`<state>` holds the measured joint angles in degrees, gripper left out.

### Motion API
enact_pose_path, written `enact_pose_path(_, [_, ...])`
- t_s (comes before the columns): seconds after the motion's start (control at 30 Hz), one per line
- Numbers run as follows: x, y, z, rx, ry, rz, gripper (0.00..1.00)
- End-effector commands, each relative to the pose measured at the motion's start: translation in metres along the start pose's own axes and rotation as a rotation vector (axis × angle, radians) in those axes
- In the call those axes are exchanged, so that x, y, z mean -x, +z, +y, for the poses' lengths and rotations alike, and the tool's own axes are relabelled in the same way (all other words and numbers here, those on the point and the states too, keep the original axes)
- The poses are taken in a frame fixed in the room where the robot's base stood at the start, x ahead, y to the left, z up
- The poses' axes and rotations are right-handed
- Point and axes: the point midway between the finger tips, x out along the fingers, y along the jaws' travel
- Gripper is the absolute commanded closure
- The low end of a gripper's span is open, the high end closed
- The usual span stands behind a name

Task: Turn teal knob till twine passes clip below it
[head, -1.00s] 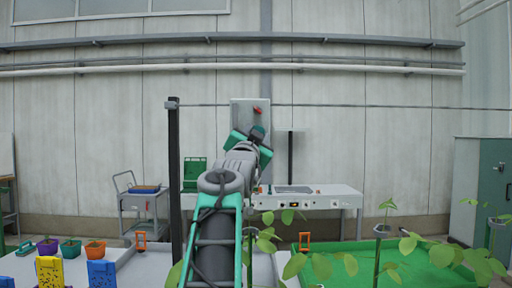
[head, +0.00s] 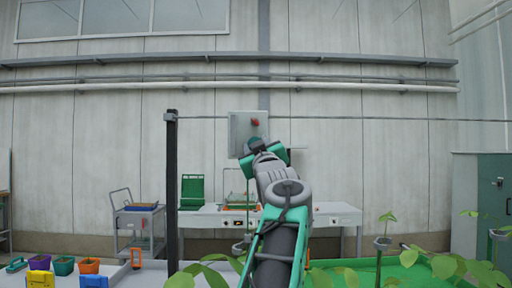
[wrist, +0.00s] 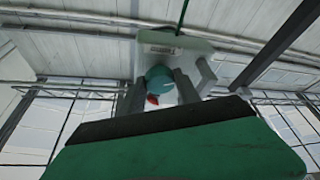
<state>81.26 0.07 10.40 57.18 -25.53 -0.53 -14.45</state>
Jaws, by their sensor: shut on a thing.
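The teal knob (wrist: 160,78) is on the underside of a pale box (wrist: 170,48) in the wrist view. My gripper (wrist: 161,88) has one finger on each side of the knob and is shut on it. In the head view the knob (head: 255,143) shows at the lower part of the grey panel (head: 240,126), with my gripper (head: 259,151) against it. A thin green line, perhaps the twine (wrist: 184,12), runs up from the box in the wrist view. I cannot make out the clip.
A white bench (head: 200,218) stands behind. Leafy plants (head: 440,265) fill the lower right foreground.

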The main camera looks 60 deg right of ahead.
Motion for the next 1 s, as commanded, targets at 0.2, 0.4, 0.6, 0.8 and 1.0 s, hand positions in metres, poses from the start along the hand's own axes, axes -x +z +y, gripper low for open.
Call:
enact_pose_path(0.2, [-0.0003, -0.0027, 0.0027, 0.117, -0.045, 0.002, 1.0])
enact_pose_path(0.4, [0.0001, -0.0038, 0.0029, 0.178, -0.069, 0.005, 1.0])
enact_pose_path(0.6, [0.0001, -0.0037, 0.0028, 0.198, -0.077, 0.005, 1.0])
enact_pose_path(0.8, [0.0001, -0.0038, 0.0028, 0.199, -0.077, 0.005, 1.0])
enact_pose_path(1.0, [0.0001, -0.0039, 0.0029, 0.199, -0.077, 0.005, 0.56])
